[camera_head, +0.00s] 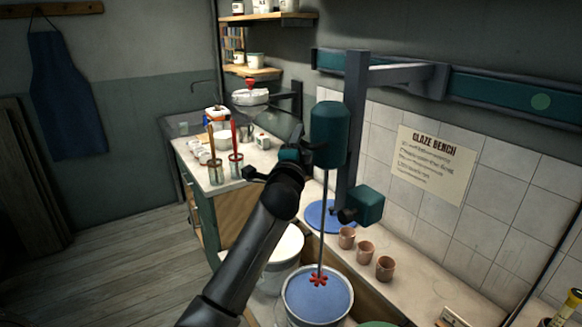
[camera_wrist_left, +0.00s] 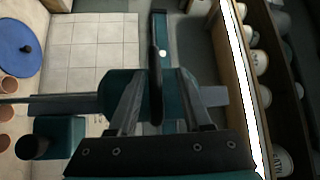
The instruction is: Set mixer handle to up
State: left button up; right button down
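The mixer has a teal motor head (camera_head: 330,133) on a dark wall bracket, with a thin shaft running down to a red impeller (camera_head: 318,280) at a bucket of blue glaze (camera_head: 316,298). In the left wrist view the motor head (camera_wrist_left: 112,92) lies behind the fingers, and a dark bar that looks like the mixer handle (camera_wrist_left: 155,85) shows between them. My left gripper (camera_head: 306,152) is at the near left side of the motor head. In the left wrist view its fingers (camera_wrist_left: 156,100) stand apart around the bar, with gaps visible. My right gripper is not in view.
A teal box with a dark knob (camera_head: 368,206) sits on the mixer's upright. Several clay cups (camera_head: 365,252) and a blue disc (camera_head: 324,216) stand on the bench. A white bucket (camera_head: 286,246) is behind my arm. Brush jars (camera_head: 236,165) stand at the left.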

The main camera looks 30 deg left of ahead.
pick_arm(q)
jog(key=b+v, duration=0.1)
jog(key=v, duration=1)
jog(key=shift+s, duration=0.2)
